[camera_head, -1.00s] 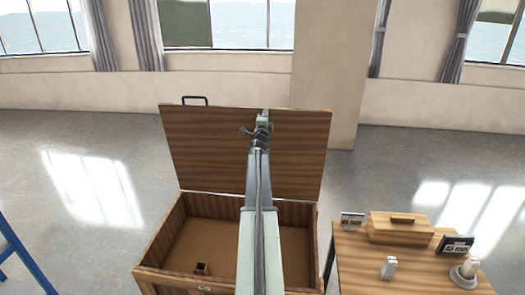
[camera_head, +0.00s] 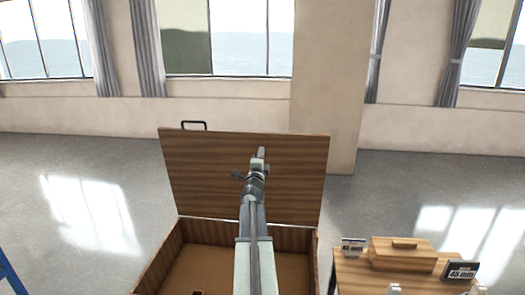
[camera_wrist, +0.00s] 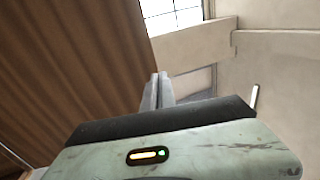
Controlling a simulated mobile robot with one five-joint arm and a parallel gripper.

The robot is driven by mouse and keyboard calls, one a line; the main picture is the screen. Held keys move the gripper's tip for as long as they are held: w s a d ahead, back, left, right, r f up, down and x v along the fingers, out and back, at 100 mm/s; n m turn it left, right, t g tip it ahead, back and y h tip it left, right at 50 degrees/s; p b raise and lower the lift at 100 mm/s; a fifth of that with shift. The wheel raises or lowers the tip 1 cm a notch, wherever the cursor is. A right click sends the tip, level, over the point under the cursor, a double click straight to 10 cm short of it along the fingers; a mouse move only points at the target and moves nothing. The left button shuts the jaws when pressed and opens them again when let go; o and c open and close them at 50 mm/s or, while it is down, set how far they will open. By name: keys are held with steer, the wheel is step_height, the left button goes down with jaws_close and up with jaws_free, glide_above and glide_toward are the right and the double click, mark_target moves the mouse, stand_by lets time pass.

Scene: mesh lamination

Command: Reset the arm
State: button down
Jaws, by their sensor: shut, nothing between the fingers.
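My gripper (camera_head: 260,153) is at the end of my arm, which reaches forward over the open wooden chest. In the head view it lies in front of the raised lid (camera_head: 200,170). In the wrist view the two fingers of my gripper (camera_wrist: 158,78) lie together, with nothing between them. The lid's striped wood (camera_wrist: 75,60) fills the left of the wrist view. My arm hides part of the lid and of the chest (camera_head: 160,262).
A blue frame part (camera_head: 10,275) shows at the left edge.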

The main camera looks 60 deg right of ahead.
steer(key=shift+s+a, duration=0.1)
steer(key=shift+a, duration=0.15)
